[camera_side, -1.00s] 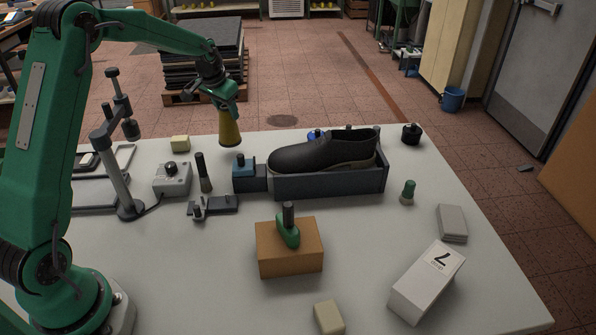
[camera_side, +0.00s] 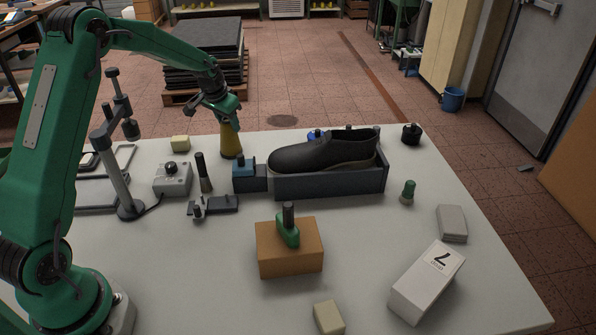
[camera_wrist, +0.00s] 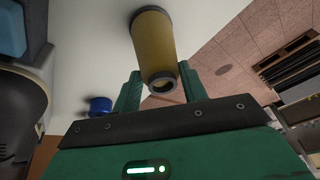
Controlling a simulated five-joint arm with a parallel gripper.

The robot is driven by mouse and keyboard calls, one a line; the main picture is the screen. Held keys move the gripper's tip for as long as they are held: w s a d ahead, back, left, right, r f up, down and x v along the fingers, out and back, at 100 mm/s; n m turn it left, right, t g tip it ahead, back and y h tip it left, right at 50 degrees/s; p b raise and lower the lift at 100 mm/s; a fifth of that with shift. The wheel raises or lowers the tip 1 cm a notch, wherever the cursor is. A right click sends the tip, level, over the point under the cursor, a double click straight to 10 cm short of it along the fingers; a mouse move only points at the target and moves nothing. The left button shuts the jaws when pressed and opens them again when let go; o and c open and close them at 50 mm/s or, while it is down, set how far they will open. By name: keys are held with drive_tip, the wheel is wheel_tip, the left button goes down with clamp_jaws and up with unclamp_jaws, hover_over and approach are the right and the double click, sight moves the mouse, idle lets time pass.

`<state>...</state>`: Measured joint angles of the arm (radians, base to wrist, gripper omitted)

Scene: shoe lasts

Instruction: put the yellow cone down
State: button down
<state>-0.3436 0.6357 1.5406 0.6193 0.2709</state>
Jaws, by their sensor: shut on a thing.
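The yellow cone (camera_side: 231,143) is upright at the far edge of the table (camera_side: 370,270), its wide end down. Its base is at or very near the table top; I cannot tell for sure if they touch. My gripper (camera_side: 226,112) is shut on the cone's narrow upper end from above. In the wrist view the yellow cone (camera_wrist: 155,45) stands between the two green fingers (camera_wrist: 157,92), its dark hollow top end towards the camera.
A dark cylinder (camera_side: 203,172) stands in front.

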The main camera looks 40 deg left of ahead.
drive_tip(key=shift+f, duration=0.1)
drive_tip(key=c, duration=0.8)
unclamp_jaws()
drive_tip(key=v, duration=1.2)
